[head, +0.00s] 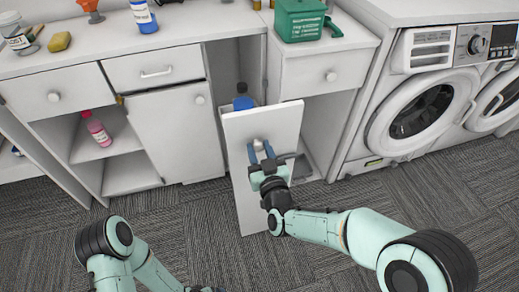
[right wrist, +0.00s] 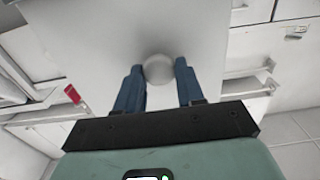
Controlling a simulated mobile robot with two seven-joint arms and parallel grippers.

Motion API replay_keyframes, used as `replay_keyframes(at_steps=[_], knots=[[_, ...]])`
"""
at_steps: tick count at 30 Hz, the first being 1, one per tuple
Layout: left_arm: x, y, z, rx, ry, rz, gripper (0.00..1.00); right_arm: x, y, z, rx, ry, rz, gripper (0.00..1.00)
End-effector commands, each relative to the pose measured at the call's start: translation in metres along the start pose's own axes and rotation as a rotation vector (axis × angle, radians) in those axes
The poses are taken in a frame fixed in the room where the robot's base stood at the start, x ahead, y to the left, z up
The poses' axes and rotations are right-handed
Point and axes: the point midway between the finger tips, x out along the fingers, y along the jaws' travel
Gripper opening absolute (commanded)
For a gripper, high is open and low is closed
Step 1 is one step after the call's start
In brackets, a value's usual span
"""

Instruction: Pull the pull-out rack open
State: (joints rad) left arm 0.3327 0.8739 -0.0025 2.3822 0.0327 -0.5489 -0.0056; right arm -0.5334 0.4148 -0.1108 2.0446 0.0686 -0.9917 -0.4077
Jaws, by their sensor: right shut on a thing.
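The pull-out rack's white front panel (head: 241,186) stands out from the cabinet row in the middle of the head view. Behind it, a blue bottle (head: 243,101) shows in the rack. The round knob (right wrist: 158,69) is on the panel, between the fingers of my right gripper (right wrist: 160,80) in the right wrist view. My right gripper (head: 262,151) is shut on the knob, with its fingers at either side. The lower part of the panel is partly hidden by my right arm. My left arm shows at the bottom left; its gripper is barely visible at the bottom edge.
A washing machine (head: 413,112) stands to the right. Open shelves with a pink bottle (head: 98,130) are at the left. A green box (head: 302,20) and a blue-labelled bottle (head: 143,16) stand on the counter. The carpet (head: 345,205) in front is free.

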Motion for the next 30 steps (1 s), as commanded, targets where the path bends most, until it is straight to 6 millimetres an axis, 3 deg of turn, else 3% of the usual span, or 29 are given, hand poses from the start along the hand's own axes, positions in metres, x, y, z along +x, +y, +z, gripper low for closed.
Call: replay_keyframes(at_steps=[10,11,13,23,30], knots=[[0.0,0.0,0.0,0.0,0.0,0.0,1.0,0.0,0.0,0.0,0.0,0.0,0.0,0.0],[0.0,0.0,0.0,0.0,0.0,0.0,1.0,0.0,0.0,0.0,0.0,-0.001,0.0,0.41],[0.0,0.0,0.0,0.0,0.0,0.0,1.0,0.0,0.0,0.0,0.0,0.0,0.0,0.62],[-0.001,0.0,0.0,0.0,0.001,0.001,1.0,-0.002,0.0,0.0,0.0,0.0,0.0,0.62],[-0.008,0.007,-0.009,0.007,0.03,0.013,1.0,-0.035,0.0,-0.001,0.0,-0.002,-0.001,0.62]])
